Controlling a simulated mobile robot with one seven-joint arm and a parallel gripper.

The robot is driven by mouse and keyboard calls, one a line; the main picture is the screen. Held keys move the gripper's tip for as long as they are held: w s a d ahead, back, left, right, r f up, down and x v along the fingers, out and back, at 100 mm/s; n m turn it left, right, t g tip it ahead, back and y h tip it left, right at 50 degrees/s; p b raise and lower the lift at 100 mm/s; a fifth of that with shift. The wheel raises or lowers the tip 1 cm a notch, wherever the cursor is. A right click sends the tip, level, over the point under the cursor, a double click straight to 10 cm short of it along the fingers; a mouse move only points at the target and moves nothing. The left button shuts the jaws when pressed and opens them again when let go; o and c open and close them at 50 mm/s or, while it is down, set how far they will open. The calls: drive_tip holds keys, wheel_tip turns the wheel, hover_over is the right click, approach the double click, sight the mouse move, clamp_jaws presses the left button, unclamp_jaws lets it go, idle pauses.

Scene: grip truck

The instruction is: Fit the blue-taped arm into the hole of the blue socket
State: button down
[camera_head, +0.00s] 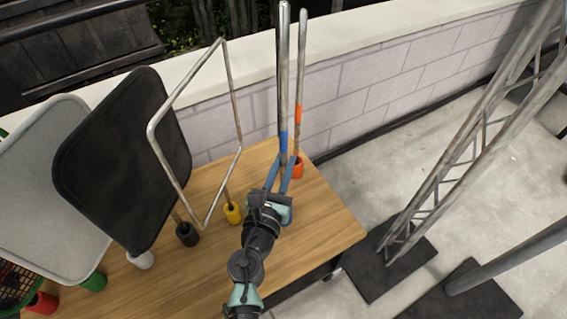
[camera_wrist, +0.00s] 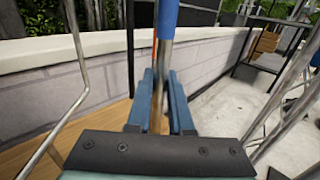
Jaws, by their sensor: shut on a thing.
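The blue-taped arm (camera_head: 284,80) is a long grey metal rod with a blue tape band near its lower end. It stands nearly upright above the table's far right part. My gripper (camera_head: 284,160) is shut on the rod just below the tape. In the wrist view, the rod (camera_wrist: 165,55) rises from between my blue-grey fingers (camera_wrist: 160,78), with the tape above them.
An orange-taped rod (camera_head: 300,70) stands in an orange socket (camera_head: 297,167) close behind. A bent metal frame (camera_head: 155,125) stands in a yellow socket (camera_head: 232,213) to the left, beside a black panel (camera_head: 120,160). A low wall (camera_head: 390,80) runs behind the wooden table (camera_head: 325,225).

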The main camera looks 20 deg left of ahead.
drive_tip(key=shift+f, duration=0.2)
drive_tip(key=shift+f+m+h+b, duration=0.3)
drive_tip(key=shift+f+h+b, duration=0.2)
drive_tip(key=shift+f+b, duration=0.7)
drive_tip(key=shift+b, duration=0.25)
drive_tip(key=shift+f, duration=0.3)
drive_tip(key=shift+f+b, duration=1.75)
drive_tip(key=shift+b, duration=0.15)
drive_tip(key=shift+f+b, duration=0.35)
drive_tip(key=c, duration=0.7)
unclamp_jaws()
drive_tip(key=shift+c, duration=0.2)
drive_tip(key=shift+s+f, duration=0.1)
drive_tip(key=shift+f, duration=0.05)
